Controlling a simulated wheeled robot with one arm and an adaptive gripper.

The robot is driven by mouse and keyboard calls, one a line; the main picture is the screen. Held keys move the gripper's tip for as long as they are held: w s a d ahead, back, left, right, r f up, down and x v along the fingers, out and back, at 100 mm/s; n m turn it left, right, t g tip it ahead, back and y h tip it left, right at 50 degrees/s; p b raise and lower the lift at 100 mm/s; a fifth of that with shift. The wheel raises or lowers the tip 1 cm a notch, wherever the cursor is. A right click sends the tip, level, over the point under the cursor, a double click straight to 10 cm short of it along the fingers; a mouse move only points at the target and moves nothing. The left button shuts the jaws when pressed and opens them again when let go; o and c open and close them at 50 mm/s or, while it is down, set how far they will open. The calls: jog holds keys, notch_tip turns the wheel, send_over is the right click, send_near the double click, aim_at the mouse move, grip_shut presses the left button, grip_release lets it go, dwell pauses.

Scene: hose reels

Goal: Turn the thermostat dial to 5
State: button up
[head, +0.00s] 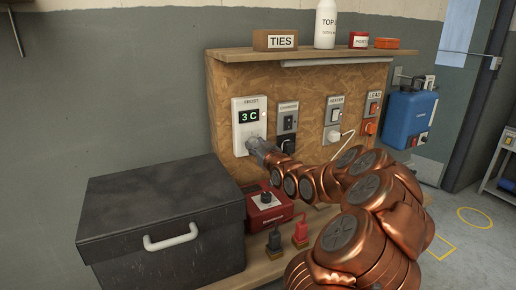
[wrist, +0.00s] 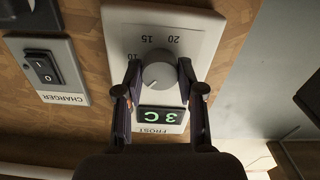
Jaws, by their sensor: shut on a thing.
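The white thermostat panel (head: 239,106), labelled FROST, is on the left of the chipboard wall in the head view. Its display (head: 249,116) reads 3 C in green. The wrist view shows the panel (wrist: 121,29) upside down, with the grey round dial (wrist: 158,76) and the printed marks 10, 15 and 20. My gripper (wrist: 159,70) has one finger on each side of the dial and is shut on it. In the head view my gripper (head: 254,146) reaches the panel's lower part and largely hides the dial.
The CHARGER switch (head: 288,118) is close beside the thermostat, with the HEATER switch (head: 334,118) further right. A shelf (head: 240,53) overhangs the panel. A black box (head: 160,205) and a red charger (head: 264,205) stand below on the bench.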

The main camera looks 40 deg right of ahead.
jog(key=shift+d+r+m, duration=0.15)
jog(key=shift+r+m, duration=0.2)
jog(key=shift+m, duration=0.85)
jog(key=shift+s, duration=0.1)
jog(key=o, duration=0.9)
jog(key=shift+s, duration=0.1)
jog(key=shift+o, duration=1.2)
jog(key=shift+f, duration=0.1)
jog(key=shift+f, duration=0.1)
